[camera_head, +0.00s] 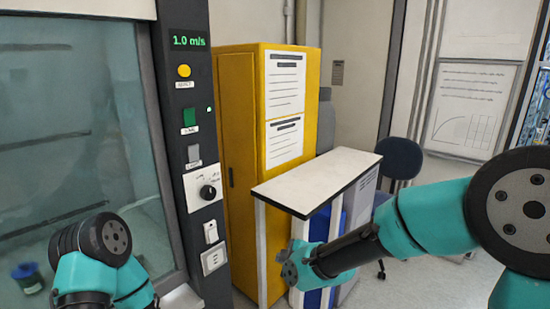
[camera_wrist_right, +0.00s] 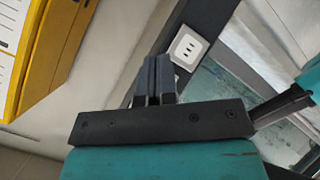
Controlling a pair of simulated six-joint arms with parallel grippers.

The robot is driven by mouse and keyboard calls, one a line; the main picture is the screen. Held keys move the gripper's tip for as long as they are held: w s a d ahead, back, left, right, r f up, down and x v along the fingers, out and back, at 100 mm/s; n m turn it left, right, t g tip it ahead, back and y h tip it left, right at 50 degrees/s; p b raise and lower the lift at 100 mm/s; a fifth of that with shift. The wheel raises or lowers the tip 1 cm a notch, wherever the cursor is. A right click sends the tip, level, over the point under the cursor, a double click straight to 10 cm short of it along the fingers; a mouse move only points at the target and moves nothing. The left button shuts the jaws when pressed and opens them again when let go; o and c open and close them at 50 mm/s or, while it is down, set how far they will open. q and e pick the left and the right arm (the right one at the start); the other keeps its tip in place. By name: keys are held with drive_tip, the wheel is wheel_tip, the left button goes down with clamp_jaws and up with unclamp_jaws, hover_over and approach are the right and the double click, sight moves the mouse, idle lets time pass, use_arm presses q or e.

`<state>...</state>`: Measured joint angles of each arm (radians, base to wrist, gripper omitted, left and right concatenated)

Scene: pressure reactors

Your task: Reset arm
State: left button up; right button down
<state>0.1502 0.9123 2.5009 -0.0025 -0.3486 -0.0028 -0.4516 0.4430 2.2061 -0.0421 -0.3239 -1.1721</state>
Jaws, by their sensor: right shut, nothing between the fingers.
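My right gripper (camera_wrist_right: 156,75) is shut and empty in the wrist view, its two dark fingers side by side. Behind its fingers are the dark hood frame and a white socket plate (camera_wrist_right: 187,46). In the head view my right arm reaches in from the right, with its grey wrist end low in front of the white-topped stand (camera_head: 318,180). Its fingers cannot be made out there. My left arm shows only as teal links at the bottom left, in front of the hood glass. Its gripper is not in view.
The fume hood (camera_head: 75,130) with its control panel (camera_head: 190,140) stands at the left. A yellow cabinet (camera_head: 235,150) stands behind the stand. A dark chair (camera_head: 403,158) is farther back. A small dark container (camera_head: 28,278) is inside the hood. Some floor is open at the lower right.

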drive_tip(key=s+d+f+m+g+h, duration=0.1)
drive_tip(key=d+f+m, duration=0.25)
drive_tip(key=f, duration=0.35)
drive_tip(key=s+d+f+m+g+h, duration=0.1)
drive_tip(key=s+d+f+m, duration=0.2)
drive_tip(key=f, duration=0.4)
drive_tip(key=s+d+f+m+g, duration=0.3)
drive_tip(key=s+d+f+m, duration=0.3)
drive_tip(key=s+f, duration=0.3)
drive_tip(key=s+d+f+m+g+h, duration=0.1)
drive_tip(key=s+d+f+m+g, duration=0.2)
drive_tip(key=s+d+f+m, duration=0.4)
wheel_tip(320, 180, down, 6)
drive_tip(key=shift+s+d+h, duration=0.3)
drive_tip(key=shift+s+d, duration=0.1)
drive_tip(key=shift+s, duration=0.5)
